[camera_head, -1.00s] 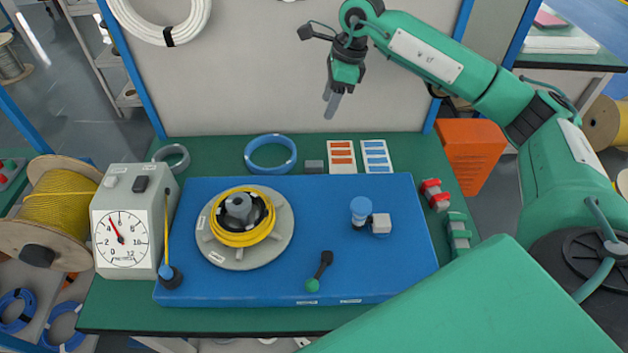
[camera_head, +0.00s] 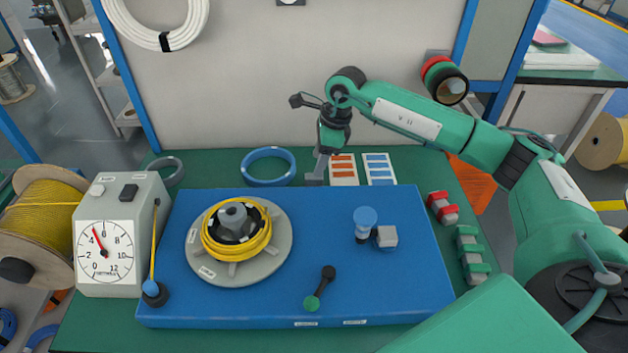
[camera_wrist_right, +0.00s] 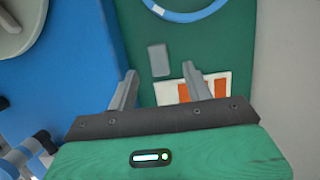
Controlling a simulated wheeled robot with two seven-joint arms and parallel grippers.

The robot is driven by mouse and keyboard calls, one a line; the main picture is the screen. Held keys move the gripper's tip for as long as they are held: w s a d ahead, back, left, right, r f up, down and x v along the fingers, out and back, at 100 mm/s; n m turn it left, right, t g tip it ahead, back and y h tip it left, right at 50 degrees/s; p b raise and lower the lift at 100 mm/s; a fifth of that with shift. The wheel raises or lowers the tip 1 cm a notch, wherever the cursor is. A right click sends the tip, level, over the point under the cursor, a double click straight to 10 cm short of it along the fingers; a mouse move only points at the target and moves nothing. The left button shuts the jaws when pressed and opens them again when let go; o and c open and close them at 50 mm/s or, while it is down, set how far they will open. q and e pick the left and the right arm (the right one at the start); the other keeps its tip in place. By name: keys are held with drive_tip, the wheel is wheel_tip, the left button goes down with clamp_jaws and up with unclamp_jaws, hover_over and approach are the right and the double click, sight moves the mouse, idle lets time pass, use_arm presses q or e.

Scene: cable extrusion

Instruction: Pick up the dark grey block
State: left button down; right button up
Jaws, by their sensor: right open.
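The dark grey block (camera_head: 314,180) lies on the green table behind the blue base, left of the orange-striped card. My right gripper (camera_head: 320,167) points down just above it and partly overlaps it in the head view. In the right wrist view, the block (camera_wrist_right: 158,60) shows whole, just beyond and between the spread fingertips of the right gripper (camera_wrist_right: 160,71). The gripper is open with nothing between its fingers. I cannot tell the exact height gap. My left gripper is not in view.
A blue ring (camera_head: 269,166) lies left of the block. The orange-striped card (camera_head: 343,169) and blue-striped card (camera_head: 379,169) lie right of it. The blue base (camera_head: 270,307) carries a yellow cable coil (camera_head: 236,251) and a blue-topped knob (camera_head: 365,217). A wall panel (camera_head: 240,90) stands behind.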

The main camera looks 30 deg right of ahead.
sight(314, 181)
drive_tip(key=shift+d+x, duration=0.2)
drive_tip(key=shift+x, duration=2.6)
drive_tip(key=shift+s, duration=0.2)
drive_tip(key=c, duration=1.1)
